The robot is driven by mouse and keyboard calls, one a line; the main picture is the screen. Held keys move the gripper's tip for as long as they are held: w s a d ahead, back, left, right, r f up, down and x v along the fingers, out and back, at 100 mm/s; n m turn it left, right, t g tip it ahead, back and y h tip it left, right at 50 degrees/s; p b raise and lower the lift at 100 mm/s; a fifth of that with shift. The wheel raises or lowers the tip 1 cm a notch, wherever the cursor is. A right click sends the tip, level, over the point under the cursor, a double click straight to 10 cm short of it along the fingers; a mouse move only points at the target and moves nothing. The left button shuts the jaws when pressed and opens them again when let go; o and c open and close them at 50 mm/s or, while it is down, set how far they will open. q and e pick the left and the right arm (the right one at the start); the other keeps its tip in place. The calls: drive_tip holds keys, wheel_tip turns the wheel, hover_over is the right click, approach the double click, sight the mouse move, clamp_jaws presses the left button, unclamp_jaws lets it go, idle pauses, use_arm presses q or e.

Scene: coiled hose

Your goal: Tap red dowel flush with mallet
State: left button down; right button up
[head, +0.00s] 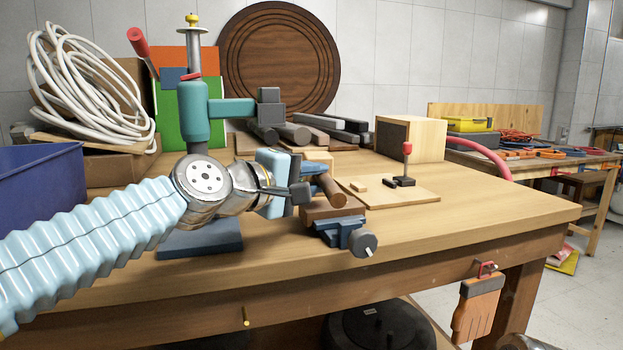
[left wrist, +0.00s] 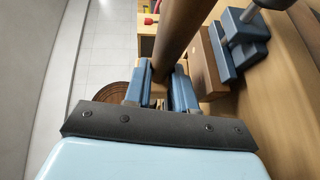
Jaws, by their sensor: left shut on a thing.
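My left gripper (head: 300,190) is shut on a brown round wooden handle (head: 331,189), which I take to be the mallet's. The handle also shows in the left wrist view (left wrist: 183,35), running up from between the blue fingers (left wrist: 162,92). I cannot make out the mallet's head for certain. The gripper is just above a brown wooden block (head: 333,208) at the blue vise (head: 340,231). A thin upright piece with a red top (head: 407,149) stands in a black base on a flat board; I cannot tell whether it is the red dowel. My right gripper is out of view.
A teal press-like tool (head: 193,112) stands behind my left arm. A blue bin (head: 40,190) is at the left, near coiled white hose (head: 80,85). Dark bars (head: 290,131) and a wooden box (head: 412,138) lie behind. The bench's right front (head: 500,210) is clear.

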use_arm(q)
wheel_tip(320, 180, down, 4)
drive_tip(key=b, duration=0.3)
drive_tip(key=shift+r+b, duration=0.25)
drive_tip(key=shift+b, duration=0.05)
drive_tip(key=shift+r+p, duration=0.6)
drive_tip(key=shift+p, duration=0.05)
drive_tip(key=shift+r+p, duration=1.15)
drive_tip(key=shift+r, duration=0.05)
wheel_tip(320, 180, up, 4)
drive_tip(key=p, duration=0.3)
